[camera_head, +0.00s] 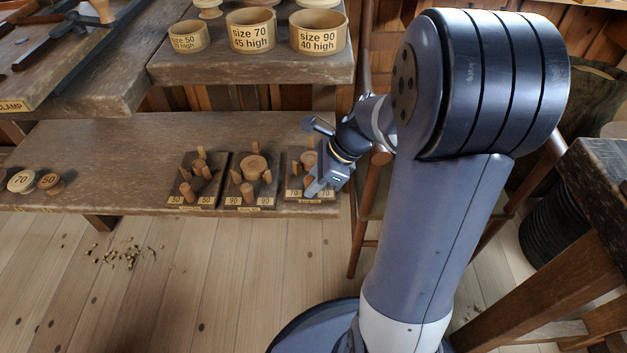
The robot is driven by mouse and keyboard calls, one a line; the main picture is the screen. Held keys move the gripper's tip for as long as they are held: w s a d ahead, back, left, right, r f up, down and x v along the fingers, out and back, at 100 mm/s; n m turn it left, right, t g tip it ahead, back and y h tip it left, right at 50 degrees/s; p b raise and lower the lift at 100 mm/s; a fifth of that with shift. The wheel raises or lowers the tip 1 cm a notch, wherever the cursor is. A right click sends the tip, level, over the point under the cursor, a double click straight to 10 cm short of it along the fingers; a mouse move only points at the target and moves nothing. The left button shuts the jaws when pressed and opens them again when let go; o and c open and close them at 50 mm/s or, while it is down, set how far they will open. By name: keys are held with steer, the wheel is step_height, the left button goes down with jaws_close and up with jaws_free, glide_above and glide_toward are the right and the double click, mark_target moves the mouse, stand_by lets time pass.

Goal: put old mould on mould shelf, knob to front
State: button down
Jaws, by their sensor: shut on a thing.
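My gripper (311,158) reaches in from the right over the dark peg board marked 70 (296,194), at the right end of the low wooden shelf (110,145). It is shut on a pale round wooden piece (308,160), seen between its fingers among the pegs. The gripper partly hides this piece and the board's right side. I cannot tell whether the piece is the old mould, whether it touches the board, or which way any knob faces.
Peg boards marked 50 (175,202) and 90 (232,201) stand close on the left. Discs marked 70 (21,181) and 50 (50,183) lie at the shelf's left end. Labelled round boxes (251,31) stand on the bench above. The shelf's middle left is clear.

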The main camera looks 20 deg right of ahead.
steer(key=c, duration=1.2)
jaws_free()
steer(key=shift+r, duration=0.15)
steer(key=p+v, duration=0.3)
steer(key=v, duration=0.4)
steer(key=shift+s+d+r, duration=0.1)
steer(key=shift+r, duration=0.1)
